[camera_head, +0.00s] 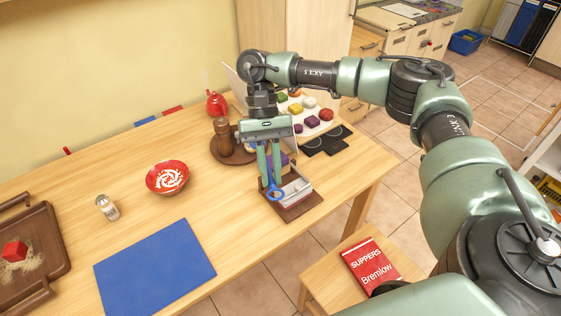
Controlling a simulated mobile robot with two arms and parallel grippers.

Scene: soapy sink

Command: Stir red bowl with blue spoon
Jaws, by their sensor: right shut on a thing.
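The red bowl (167,164) stands on the wooden table left of my right gripper, with white swirls or bits inside it. My right gripper (270,182) points down over the right part of the table and is shut on the blue spoon (275,194). Only the rounded blue end shows well; the rest of the spoon is hidden by the fingers. The gripper and spoon are just above or at a small caddy (297,191) on a brown base; I cannot tell whether the spoon touches it. My left gripper is not in view.
A blue mat (155,268) lies in front of the bowl, and a small shaker (107,208) stands to its left. A brown tray (50,236) with a red block is at the far left. A brown mill (222,136) stands on a round board behind. Table between bowl and caddy is clear.

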